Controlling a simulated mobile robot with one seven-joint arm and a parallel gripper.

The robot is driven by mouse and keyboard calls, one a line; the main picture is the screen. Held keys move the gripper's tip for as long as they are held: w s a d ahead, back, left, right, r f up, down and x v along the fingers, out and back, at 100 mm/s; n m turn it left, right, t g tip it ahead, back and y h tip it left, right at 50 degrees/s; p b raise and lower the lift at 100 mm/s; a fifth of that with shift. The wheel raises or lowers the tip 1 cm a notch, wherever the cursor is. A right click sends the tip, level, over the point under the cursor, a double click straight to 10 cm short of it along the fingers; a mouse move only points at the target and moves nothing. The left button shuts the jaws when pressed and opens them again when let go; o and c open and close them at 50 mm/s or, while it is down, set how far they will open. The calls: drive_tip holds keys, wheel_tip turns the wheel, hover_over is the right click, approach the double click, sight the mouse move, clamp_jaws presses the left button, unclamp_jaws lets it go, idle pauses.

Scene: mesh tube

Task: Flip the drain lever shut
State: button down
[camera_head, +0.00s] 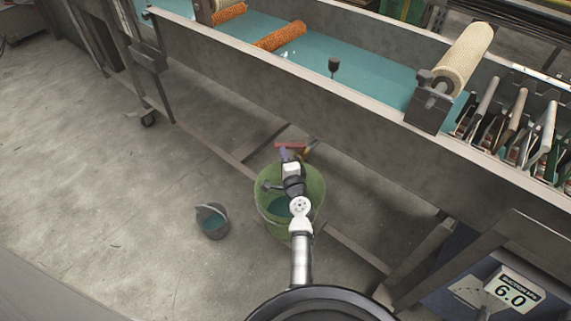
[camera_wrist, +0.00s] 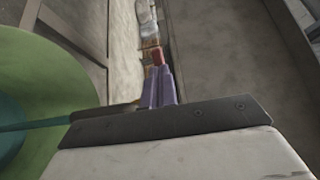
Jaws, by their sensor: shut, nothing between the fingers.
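The drain lever (camera_head: 292,145) shows as a small red bar below the trough's side, just above and behind the green bucket. A yellow-orange piece (camera_head: 311,147) sits at its right. In the wrist view a red piece (camera_wrist: 158,55), which looks like the lever, shows at the fingertips, with brass-coloured parts behind it. My gripper (camera_head: 284,154) has purple fingers and is shut and empty. Its fingers (camera_wrist: 160,82) point at the red piece and partly cover it. I cannot tell whether they touch it.
The green bucket (camera_head: 262,207) stands under my arm, and its rim shows at the left of the wrist view. Floor at left is clear.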

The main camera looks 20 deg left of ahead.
sight(280, 144)
drive_tip(key=shift+b+x, duration=1.15)
drive_tip(key=shift+x, duration=1)
drive_tip(key=shift+w+a, duration=0.1)
